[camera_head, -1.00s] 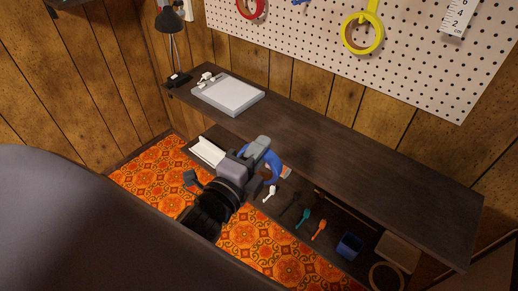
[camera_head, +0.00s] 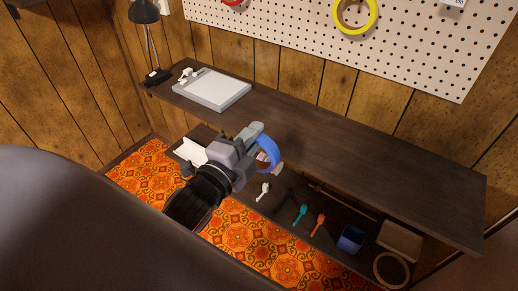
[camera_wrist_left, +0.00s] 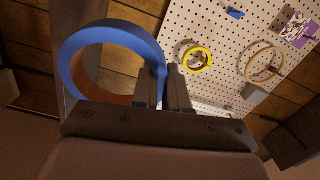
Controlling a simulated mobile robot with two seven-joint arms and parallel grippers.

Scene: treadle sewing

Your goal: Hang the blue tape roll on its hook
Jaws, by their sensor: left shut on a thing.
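The blue tape roll (camera_head: 268,150) is held in my left gripper (camera_head: 256,136), which is shut on its rim above the lower shelf, in front of the desk. In the left wrist view the roll (camera_wrist_left: 112,30) stands to the left of the fingers (camera_wrist_left: 164,85), its open ring facing the camera. A small blue hook-like piece (camera_wrist_left: 235,13) shows on the pegboard (camera_wrist_left: 215,30) in the left wrist view, well apart from the roll. It is outside the head view now. My right gripper is not in view.
A yellow roll (camera_head: 373,20) and a red roll (camera_head: 232,2) hang on the pegboard. A desk (camera_head: 330,150) runs below it, with a grey device (camera_head: 212,90) and a lamp (camera_head: 145,12) at the left. Spools, a blue bin (camera_head: 350,238) and a hoop (camera_head: 377,270) sit lower down.

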